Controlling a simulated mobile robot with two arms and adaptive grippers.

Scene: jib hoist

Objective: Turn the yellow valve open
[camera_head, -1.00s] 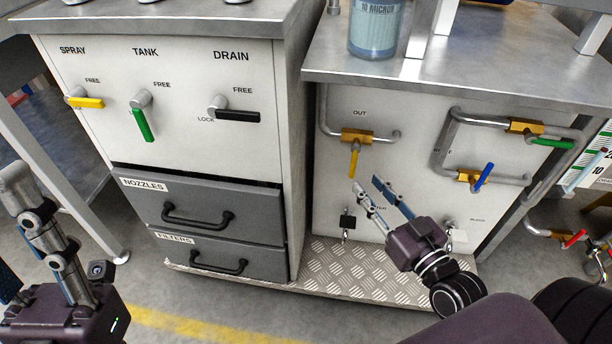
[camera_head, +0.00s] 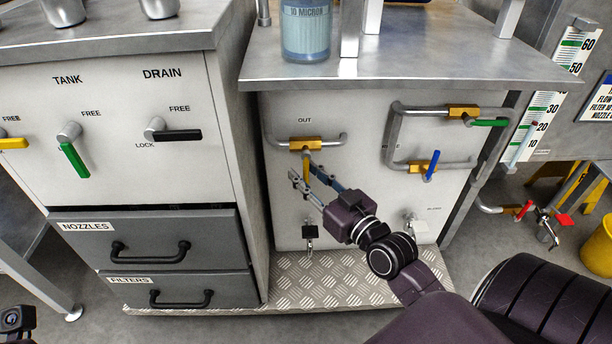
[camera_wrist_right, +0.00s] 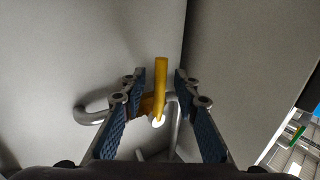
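The yellow valve handle (camera_head: 307,166) hangs down from its brass valve body (camera_head: 306,144) on the pipe under the OUT label, on the right cabinet's front. My right gripper (camera_head: 301,174) is open, its two fingers reaching up to the handle. In the right wrist view the handle (camera_wrist_right: 161,85) stands between the two blue-padded fingers (camera_wrist_right: 160,100), with a gap on each side. No contact shows. Of my left arm only a small piece shows at the bottom left corner of the head view; its fingers are out of the frame.
Another yellow lever (camera_head: 12,143) is at the left panel's edge, beside a green lever (camera_head: 74,160) and a black lever (camera_head: 178,135). A blue handle (camera_head: 433,165) and a green handle (camera_head: 487,123) are on the pipe to the right. A metal counter overhangs the valves.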

